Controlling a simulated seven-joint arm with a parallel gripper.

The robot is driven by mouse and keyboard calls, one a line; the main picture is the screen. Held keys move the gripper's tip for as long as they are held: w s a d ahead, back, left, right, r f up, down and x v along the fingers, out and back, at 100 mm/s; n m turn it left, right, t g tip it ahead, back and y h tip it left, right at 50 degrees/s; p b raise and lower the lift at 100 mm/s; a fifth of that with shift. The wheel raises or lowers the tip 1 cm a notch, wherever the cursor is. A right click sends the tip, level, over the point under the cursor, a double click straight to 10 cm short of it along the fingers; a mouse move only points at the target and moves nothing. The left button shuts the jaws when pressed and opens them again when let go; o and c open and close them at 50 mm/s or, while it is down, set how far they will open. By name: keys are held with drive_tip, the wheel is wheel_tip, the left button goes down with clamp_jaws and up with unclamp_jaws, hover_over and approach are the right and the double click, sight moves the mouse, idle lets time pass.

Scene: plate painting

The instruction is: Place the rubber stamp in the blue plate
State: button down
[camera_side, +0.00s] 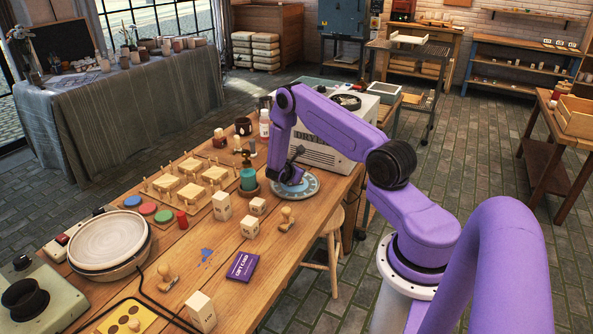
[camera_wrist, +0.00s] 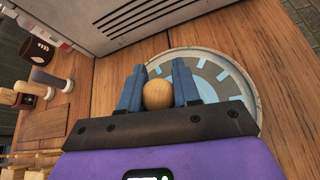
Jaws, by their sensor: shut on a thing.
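The blue plate (camera_side: 310,188), with a pale rim and blue segments, lies on the wooden table beside the white dryer box. It also shows in the wrist view (camera_wrist: 222,72). My gripper (camera_wrist: 158,92) is over the plate, its two blue-grey fingers shut on the round wooden knob of the rubber stamp (camera_wrist: 158,95). The stamp's base is hidden below the knob, so I cannot tell whether it touches the plate. In the side view my gripper (camera_side: 291,178) is low over the plate and mostly hides the stamp.
Other wooden stamps stand at the table's right edge (camera_side: 287,219) and front (camera_side: 168,277). A teal cup (camera_side: 248,180) is left of the plate. The dryer box (camera_side: 326,147) stands close behind. Pale blocks (camera_side: 222,206) and a purple gift card (camera_side: 242,267) lie nearer the front.

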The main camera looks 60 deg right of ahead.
drive_tip(key=shift+f, duration=0.1)
drive_tip(key=c, duration=0.8)
unclamp_jaws()
drive_tip(key=s+a+r+m+y, duration=0.1)
drive_tip(key=s+a+r, duration=0.2)
drive_tip(key=a+r, duration=0.5)
drive_tip(key=s+a+r+m+y, duration=0.15)
drive_tip(key=a+r, duration=0.35)
drive_tip(key=a, duration=0.7)
drive_tip(key=s+a+r+m+y, duration=0.1)
drive_tip(key=s+a+r+y, duration=0.1)
drive_tip(key=s+a+r, duration=0.5)
drive_tip(key=s+a+r+y, duration=0.1)
drive_tip(key=s+a+y, duration=0.1)
drive_tip(key=s+a, duration=0.3)
drive_tip(key=s+a+r+g+y, duration=0.1)
drive_tip(key=s+a+r+y, duration=0.1)
drive_tip(key=s+a, duration=0.3)
drive_tip(key=s+a+r+y, duration=0.2)
drive_tip(key=s+a+y, duration=0.2)
drive_tip(key=s, duration=0.5)
drive_tip(key=shift+s+a+r, duration=0.1)
drive_tip(key=shift+s+a, duration=0.05)
drive_tip(key=shift+a, duration=0.85)
